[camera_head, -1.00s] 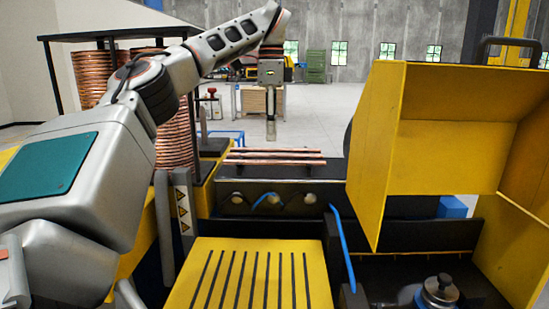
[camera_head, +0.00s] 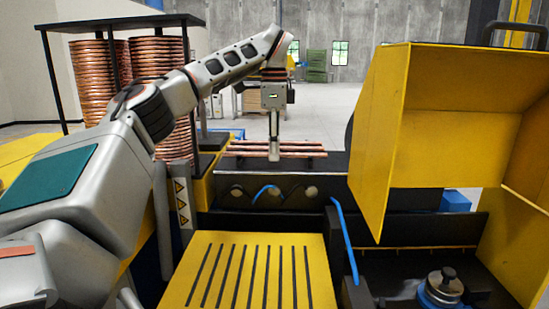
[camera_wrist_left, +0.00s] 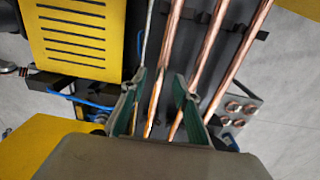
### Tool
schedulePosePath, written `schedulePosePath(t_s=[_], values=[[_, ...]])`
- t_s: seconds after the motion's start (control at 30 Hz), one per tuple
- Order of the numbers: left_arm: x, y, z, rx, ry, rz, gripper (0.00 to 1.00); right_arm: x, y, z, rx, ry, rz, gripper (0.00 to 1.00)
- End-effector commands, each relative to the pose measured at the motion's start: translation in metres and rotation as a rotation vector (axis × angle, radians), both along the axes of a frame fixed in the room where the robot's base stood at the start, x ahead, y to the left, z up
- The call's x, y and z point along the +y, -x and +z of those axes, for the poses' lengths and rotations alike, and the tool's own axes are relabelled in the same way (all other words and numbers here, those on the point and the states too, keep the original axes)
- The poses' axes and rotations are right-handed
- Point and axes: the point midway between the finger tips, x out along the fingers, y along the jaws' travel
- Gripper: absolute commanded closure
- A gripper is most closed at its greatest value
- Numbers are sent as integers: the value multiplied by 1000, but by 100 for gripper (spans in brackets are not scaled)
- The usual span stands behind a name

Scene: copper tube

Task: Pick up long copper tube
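Several long copper tubes (camera_head: 300,148) lie side by side on a dark rack behind the yellow slotted plate. My left gripper (camera_head: 273,158) points down over the middle of the tubes, its fingertips close to them. In the left wrist view the gripper (camera_wrist_left: 158,100) is open. More tubes (camera_wrist_left: 238,60) lie to the right. I cannot tell whether a finger touches a tube. My right gripper is not in view.
A yellow slotted plate (camera_head: 255,272) is in front of the rack. A yellow open housing (camera_head: 450,140) stands on the right, close to the tubes. Copper coils (camera_head: 160,75) stand on a black frame behind my left arm. A blue hose (camera_head: 343,240) rises beside the plate.

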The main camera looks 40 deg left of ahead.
Motion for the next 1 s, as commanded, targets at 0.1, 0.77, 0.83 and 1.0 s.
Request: schedulePosePath(t_s=[0.1, 0.77, 0.83, 1.0], values=[[0, 0, 1, 0, 0, 0, 75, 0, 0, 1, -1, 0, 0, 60], [0, 0, 28, -4, -2, 1, 100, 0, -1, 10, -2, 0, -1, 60], [-1, -1, 42, -4, -2, 1, 100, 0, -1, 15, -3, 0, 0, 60], [0, 0, 75, -3, -1, 2, 100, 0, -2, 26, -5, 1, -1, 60]])
